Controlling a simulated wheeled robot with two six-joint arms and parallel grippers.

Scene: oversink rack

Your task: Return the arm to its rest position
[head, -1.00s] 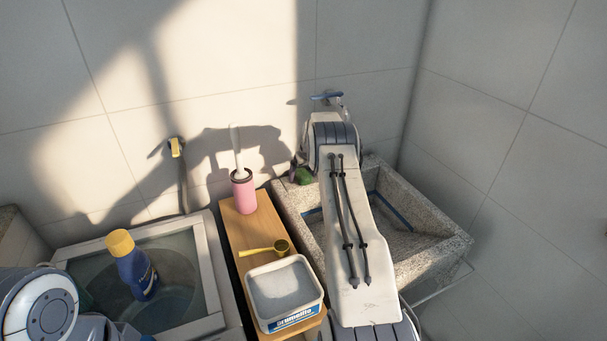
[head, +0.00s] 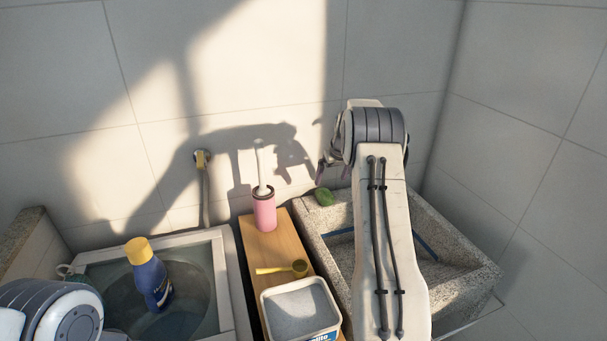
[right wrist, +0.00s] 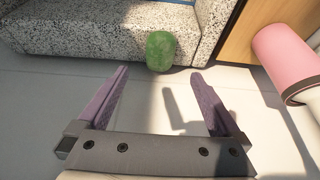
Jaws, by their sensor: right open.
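My right arm reaches over the stone sink (head: 465,268). Its gripper (head: 325,165) is partly hidden behind the arm's wrist, near the back wall. In the right wrist view, the right gripper (right wrist: 161,75) has its two purple fingers spread wide with nothing between them. A green lump (head: 324,197) sits on the sink's back left corner; it also shows in the right wrist view (right wrist: 160,50), just beyond the fingertips and apart from them. My left arm shows only as a rounded joint at the lower left; its gripper is out of view.
A wooden board (head: 270,242) left of the sink holds a pink brush holder (head: 265,212), a yellow scoop (head: 282,270) and a white powder tub (head: 300,308). A blue bottle (head: 149,277) with a yellow cap stands at the washer opening. Tiled walls close the back and right.

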